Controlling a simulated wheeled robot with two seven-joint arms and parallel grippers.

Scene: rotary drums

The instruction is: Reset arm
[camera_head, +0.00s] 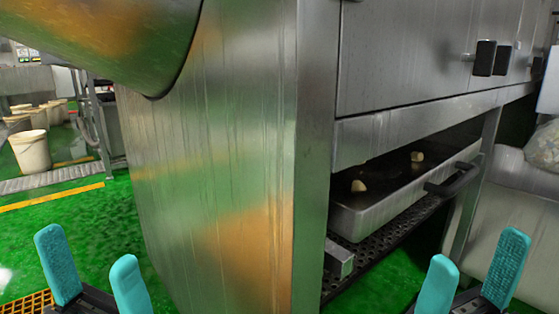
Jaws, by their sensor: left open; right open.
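My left gripper (94,276) is at the bottom left, with two teal fingers spread apart and nothing between them. It is over the green floor, left of the big metal machine. My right gripper (469,278) is at the bottom right, also with its teal fingers apart and empty. It is in front of the machine's lower right side, below the metal tray's handle in the picture. Only the ends of both grippers show; the arms are cut off by the bottom edge.
A large steel machine (215,190) fills the middle. A metal tray (365,220) with a black handle (453,180) and small pale pieces sits on a low perforated shelf. A steel drum (110,35) overhangs top left. White buckets (30,152) stand far left on green floor (75,225).

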